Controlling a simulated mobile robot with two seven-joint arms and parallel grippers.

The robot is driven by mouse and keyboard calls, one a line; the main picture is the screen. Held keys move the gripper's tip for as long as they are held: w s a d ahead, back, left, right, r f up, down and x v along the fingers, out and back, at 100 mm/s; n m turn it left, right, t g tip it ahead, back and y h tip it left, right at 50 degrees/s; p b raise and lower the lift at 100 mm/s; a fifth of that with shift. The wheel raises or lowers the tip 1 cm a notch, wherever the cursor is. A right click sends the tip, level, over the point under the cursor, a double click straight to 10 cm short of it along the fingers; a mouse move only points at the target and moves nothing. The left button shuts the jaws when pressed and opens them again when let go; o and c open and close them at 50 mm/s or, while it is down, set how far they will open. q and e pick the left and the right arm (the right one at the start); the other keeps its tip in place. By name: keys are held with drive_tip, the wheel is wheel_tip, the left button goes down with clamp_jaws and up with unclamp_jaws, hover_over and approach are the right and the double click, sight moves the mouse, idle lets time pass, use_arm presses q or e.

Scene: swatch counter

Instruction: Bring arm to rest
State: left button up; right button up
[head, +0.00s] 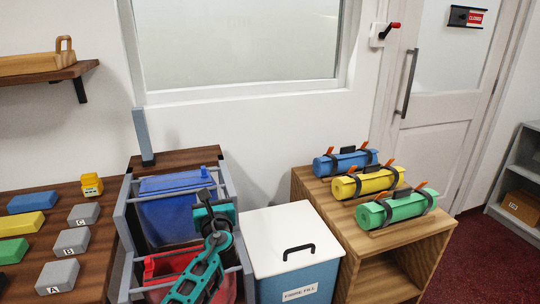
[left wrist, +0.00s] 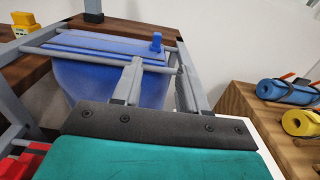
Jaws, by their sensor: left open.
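My left gripper (head: 206,182) is at the end of the teal arm, above the metal rack with the bins. It also shows in the left wrist view (left wrist: 158,78), its two grey fingers apart with nothing seen between them. In that view the fingers point toward the blue bin (left wrist: 105,85). In the head view the blue bin (head: 165,215) sits at the back of the rack and a red bin (head: 160,290) at the front, partly covered by my arm. Whether the gripper touches the rack or bin I cannot tell. My right gripper is not in view.
The rack's grey frame (head: 122,225) surrounds the bins. A white-lidded box (head: 272,225) stands right of it, then a wooden stand (head: 350,240) with blue, yellow and green rolls. At left, a dark table (head: 107,200) holds coloured and lettered blocks and a yellow object.

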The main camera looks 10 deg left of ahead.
use_arm(q)
drive_tip(key=s+f+n+g+h, duration=0.1)
drive_tip(key=s+f+n+g, duration=0.3)
drive_tip(key=s+n, duration=0.55)
drive_tip(key=s+f+n+g+h, duration=0.1)
drive_tip(key=s+f+n+g, duration=0.2)
drive_tip(key=s+f+n, duration=0.45)
drive_tip(key=s+d+r+n+g+h, duration=0.15)
drive_tip(key=s+d+n+h, duration=0.3)
drive_tip(key=s, duration=0.65)
drive_tip(key=s+d+n+g+h, duration=0.35)
drive_tip(key=s+n, duration=0.25)
drive_tip(key=s, duration=0.5)
drive_tip(key=w+d+f+t+h, duration=0.1)
drive_tip(key=w+d+f+t, duration=0.3)
drive_tip(key=w+f+t, duration=0.2)
drive_tip(key=shift+w+f+t, duration=0.35)
drive_tip(key=shift+f+t, duration=0.35)
drive_tip(key=shift+f, duration=0.7)
